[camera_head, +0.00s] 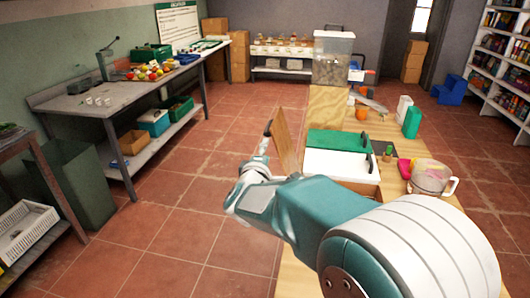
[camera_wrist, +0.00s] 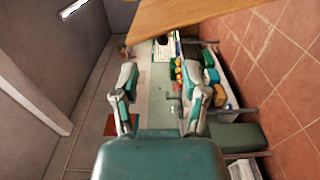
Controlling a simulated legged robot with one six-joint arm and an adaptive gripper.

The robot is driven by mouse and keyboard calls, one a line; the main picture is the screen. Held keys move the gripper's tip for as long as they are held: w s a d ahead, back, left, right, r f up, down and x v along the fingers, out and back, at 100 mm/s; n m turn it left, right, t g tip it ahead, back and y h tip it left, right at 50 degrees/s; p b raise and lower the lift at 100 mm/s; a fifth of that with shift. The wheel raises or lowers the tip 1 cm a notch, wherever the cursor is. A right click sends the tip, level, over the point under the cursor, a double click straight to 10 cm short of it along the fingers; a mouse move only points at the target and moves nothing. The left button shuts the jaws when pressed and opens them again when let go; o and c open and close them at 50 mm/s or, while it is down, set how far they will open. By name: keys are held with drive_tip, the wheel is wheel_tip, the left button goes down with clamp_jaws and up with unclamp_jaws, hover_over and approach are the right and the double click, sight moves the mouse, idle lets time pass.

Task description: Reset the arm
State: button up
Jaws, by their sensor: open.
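My gripper (camera_wrist: 162,88) shows in the wrist view with its two fingers well apart and nothing between them. In the head view my gripper (camera_head: 266,140) is at the end of my teal and white arm, left of the wooden table (camera_head: 401,145). In the wrist view a wooden surface (camera_wrist: 200,12) crosses the top edge, beyond the fingers.
The table holds a green board (camera_head: 338,139), a white box (camera_head: 335,164), a clear pitcher (camera_head: 430,177) and a tall clear container (camera_head: 332,57). The tiled floor between is clear.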

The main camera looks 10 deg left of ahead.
drive_tip(key=s+d+r+m+g+y, duration=0.4)
drive_tip(key=s+d+m+g, duration=0.15)
drive_tip(key=s+d, duration=0.6)
drive_tip(key=s+d+f+m+g+h, duration=0.2)
drive_tip(key=s+d+f+m+g, duration=0.1)
drive_tip(key=s+d+m, duration=0.3)
drive_tip(key=s+d+f+m+g+h, duration=0.2)
drive_tip(key=s+d+f+m+g, duration=0.2)
drive_tip(key=s+d, duration=0.7)
drive_tip(key=s+f+m, duration=0.1)
drive_tip(key=s+m, duration=0.1)
drive_tip(key=s, duration=0.2)
drive_tip(key=shift+s+m, duration=0.3)
drive_tip(key=shift+m, duration=0.05)
drive_tip(key=shift+d, duration=0.15)
